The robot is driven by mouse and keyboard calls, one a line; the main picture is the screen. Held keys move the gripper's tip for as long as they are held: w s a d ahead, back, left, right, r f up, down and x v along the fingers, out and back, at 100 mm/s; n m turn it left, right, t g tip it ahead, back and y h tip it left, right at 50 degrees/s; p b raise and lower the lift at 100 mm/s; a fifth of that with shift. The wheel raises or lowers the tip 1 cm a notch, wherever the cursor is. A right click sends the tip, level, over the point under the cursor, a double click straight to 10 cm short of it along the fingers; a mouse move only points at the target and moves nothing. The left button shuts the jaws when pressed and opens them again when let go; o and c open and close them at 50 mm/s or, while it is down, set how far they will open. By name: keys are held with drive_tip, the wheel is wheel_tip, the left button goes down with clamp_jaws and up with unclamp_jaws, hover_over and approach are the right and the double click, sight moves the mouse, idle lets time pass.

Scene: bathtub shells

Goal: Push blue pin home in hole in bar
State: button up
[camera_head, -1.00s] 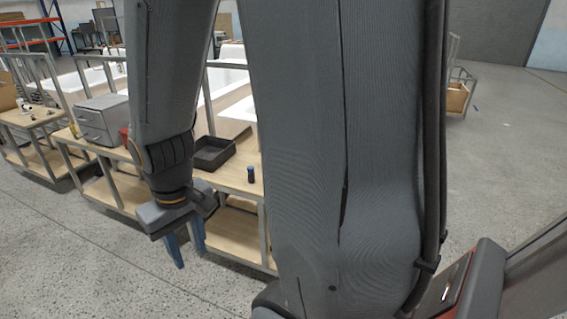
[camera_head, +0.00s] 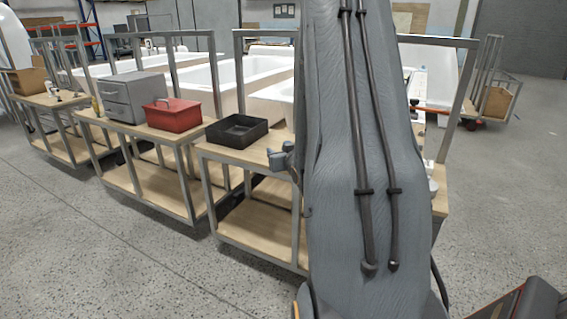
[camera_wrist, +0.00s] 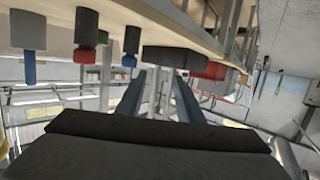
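The wrist view looks upside down. My gripper (camera_wrist: 157,76) is open there, its two blue-grey fingers apart with nothing between them. The block may be the bar seen end-on; I cannot tell, and no hole shows. A dark piece with a red end (camera_wrist: 85,54) and a dark piece with a blue end (camera_wrist: 129,60) stand beside it. In the head view my arm hides the fingers and these pieces.
A black tray (camera_head: 237,142) sits on the wooden bench top beside my arm. A red box (camera_head: 172,114) and grey drawers (camera_head: 131,97) stand further left. Metal posts rise from the trolleys, with white bathtubs (camera_head: 212,75) behind. The floor in front is clear.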

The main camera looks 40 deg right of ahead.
sight(287, 142)
drive_tip(key=d+b, duration=0.1)
drive_tip(key=d, duration=0.1)
drive_tip(key=d+f+t+h+b, duration=0.1)
drive_tip(key=d, duration=0.1)
drive_tip(key=s+d+t+b, duration=0.1)
drive_tip(key=d, duration=0.1)
drive_tip(key=shift+f+m+h, duration=0.3)
drive_tip(key=shift+f+m, duration=0.1)
drive_tip(key=shift+x, duration=3.85)
drive_tip(key=shift+r, duration=0.1)
drive_tip(key=c, duration=0.8)
